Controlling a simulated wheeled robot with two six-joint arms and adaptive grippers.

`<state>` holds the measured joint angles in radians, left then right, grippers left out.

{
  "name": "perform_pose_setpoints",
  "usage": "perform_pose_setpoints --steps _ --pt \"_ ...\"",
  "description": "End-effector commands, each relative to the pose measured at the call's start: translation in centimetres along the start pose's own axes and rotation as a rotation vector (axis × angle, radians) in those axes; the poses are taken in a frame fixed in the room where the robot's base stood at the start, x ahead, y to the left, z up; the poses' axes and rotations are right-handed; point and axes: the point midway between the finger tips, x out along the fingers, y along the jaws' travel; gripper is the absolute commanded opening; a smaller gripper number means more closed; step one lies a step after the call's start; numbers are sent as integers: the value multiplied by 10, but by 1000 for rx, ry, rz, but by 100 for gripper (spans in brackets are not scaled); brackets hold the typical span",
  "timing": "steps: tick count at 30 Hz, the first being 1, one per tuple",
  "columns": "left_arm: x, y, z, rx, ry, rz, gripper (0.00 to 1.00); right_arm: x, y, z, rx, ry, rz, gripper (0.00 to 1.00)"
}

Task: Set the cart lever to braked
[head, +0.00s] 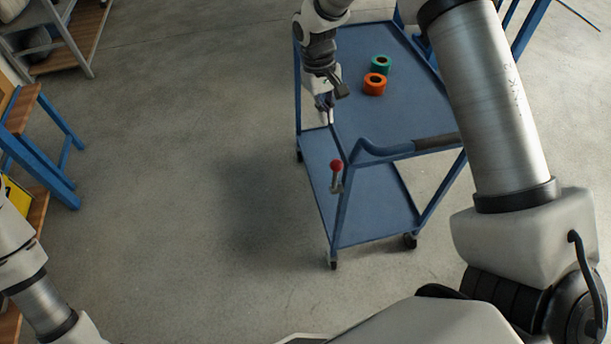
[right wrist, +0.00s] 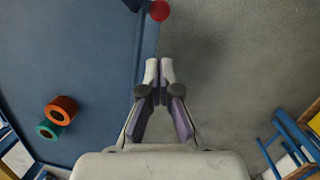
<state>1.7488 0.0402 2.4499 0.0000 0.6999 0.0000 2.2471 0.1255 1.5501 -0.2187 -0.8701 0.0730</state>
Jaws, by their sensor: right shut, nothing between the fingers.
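The blue cart (head: 350,58) stands on the floor right of the middle in the head view. Its lever has a red knob (head: 336,166) and a short grey body (head: 336,183) at the cart's near left post. The knob points up; I cannot tell which setting this is. My right gripper (head: 327,113) is shut and empty at the cart's left edge, beyond the knob and apart from it. In the right wrist view the shut fingertips (right wrist: 160,72) point towards the red knob (right wrist: 159,11), with a gap between. My left gripper is out of view.
A green roll (head: 381,64) and an orange roll (head: 374,84) lie on the cart's top shelf. The cart's handle (head: 400,150) runs right of the lever. A bench with blue legs (head: 60,185) stands at the left. The floor left of the cart is clear.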

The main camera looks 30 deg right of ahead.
Motion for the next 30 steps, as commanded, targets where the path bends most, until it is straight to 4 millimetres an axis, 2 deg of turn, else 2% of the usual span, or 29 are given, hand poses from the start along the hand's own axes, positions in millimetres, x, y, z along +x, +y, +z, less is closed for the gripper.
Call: perform_pose_setpoints --steps 1,3,6,12,20,25,30 --pt "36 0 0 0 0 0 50 18 6 -11 12 36 -10 0" --pt "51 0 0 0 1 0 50 15 12 -17 27 73 -26 0" --pt "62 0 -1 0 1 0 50 10 15 -21 39 104 -40 0" --pt "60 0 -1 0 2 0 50 2 16 -22 41 119 -41 0" --pt "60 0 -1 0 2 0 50 5 16 -22 40 116 -41 0" --pt "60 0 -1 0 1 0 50 26 14 -23 40 113 -42 0" --pt "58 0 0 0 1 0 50 61 13 -27 40 112 -42 0"
